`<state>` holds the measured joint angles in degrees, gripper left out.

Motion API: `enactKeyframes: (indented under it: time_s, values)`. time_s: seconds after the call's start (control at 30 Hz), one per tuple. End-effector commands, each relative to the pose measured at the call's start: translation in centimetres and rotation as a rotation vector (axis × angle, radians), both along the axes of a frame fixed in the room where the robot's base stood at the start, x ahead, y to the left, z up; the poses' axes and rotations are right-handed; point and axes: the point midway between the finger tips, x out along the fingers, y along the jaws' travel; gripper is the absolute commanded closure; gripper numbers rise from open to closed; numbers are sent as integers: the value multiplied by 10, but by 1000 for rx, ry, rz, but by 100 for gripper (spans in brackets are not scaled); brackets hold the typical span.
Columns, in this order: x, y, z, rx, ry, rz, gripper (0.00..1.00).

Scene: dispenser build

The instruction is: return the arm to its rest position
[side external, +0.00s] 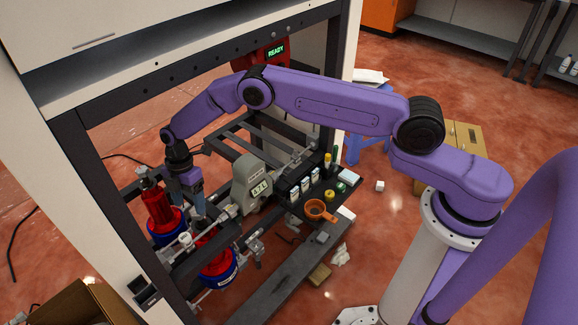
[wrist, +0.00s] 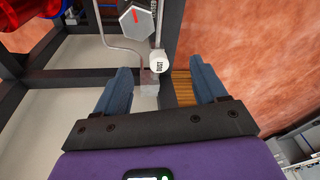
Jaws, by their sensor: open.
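My gripper (side external: 197,205) hangs pointing down inside the dark dispenser frame, among the red canisters and metal fittings in the side external view. In the wrist view its two blue-grey fingers (wrist: 161,68) are spread apart and hold nothing. A white round cap (wrist: 159,61) with dark lettering lies between the fingertips in that picture; I cannot tell how far beyond them it is. My arm reaches across from the right, bent down at the wrist. The exact gap between fingers and fittings is hidden in the side external view.
Red canisters with blue bands (side external: 216,268) stand close to my gripper. A dark tray (side external: 333,192) carries small bottles and an orange funnel (side external: 319,211). A frame post (side external: 110,200) stands left. A red display (side external: 272,52) reads READY.

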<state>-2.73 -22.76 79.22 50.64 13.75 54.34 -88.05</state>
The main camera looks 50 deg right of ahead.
Motion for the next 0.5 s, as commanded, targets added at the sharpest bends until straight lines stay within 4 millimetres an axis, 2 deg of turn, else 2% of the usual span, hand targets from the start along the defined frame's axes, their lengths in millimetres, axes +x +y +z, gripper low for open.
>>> enactKeyframes:
  time_s: [0.03,0.1,0.23,0.37,0.5]
  values:
    - [-13,14,15,-4,6,23,29]
    - [-34,28,33,-15,20,46,29]
    - [-72,45,64,-35,40,76,29]
    - [-104,49,94,-58,47,68,29]
    - [-131,43,126,-83,43,15,29]
